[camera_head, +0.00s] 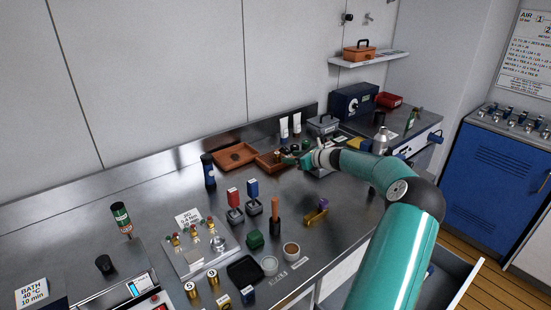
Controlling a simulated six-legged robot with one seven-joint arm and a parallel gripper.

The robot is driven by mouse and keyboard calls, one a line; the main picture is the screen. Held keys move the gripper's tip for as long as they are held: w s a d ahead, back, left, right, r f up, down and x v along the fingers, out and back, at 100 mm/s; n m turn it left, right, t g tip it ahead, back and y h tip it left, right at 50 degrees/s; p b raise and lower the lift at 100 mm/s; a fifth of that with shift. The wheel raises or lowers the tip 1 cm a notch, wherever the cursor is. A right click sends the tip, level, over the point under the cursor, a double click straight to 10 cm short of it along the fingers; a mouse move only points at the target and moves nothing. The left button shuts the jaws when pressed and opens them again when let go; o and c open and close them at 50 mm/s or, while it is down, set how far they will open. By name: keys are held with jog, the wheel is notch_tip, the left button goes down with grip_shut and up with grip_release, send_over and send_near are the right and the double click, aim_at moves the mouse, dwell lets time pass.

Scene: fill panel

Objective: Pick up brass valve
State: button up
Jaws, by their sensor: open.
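My arm reaches in from the lower right, and my gripper (297,160) is over the back part of the steel bench, at the right side of a small brown tray (268,167). Its jaws are open. A small brass-coloured piece (278,154) shows in this tray just left of the jaws; it may be the brass valve, but it is too small to tell. The gripper partly hides the tray's right end, and I cannot tell whether it touches the piece. Another brass-coloured piece (316,216) with a purple part lies on the open bench, nearer the front.
A larger brown tray (236,155) is to the left. A dark blue bottle (209,171) stands farther left. Several small items crowd the bench front. An open drawer (466,278) juts out lower right.

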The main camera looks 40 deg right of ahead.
aim_at(279, 156)
jog(key=shift+x, duration=3.6)
jog(key=shift+d, duration=0.15)
grip_shut()
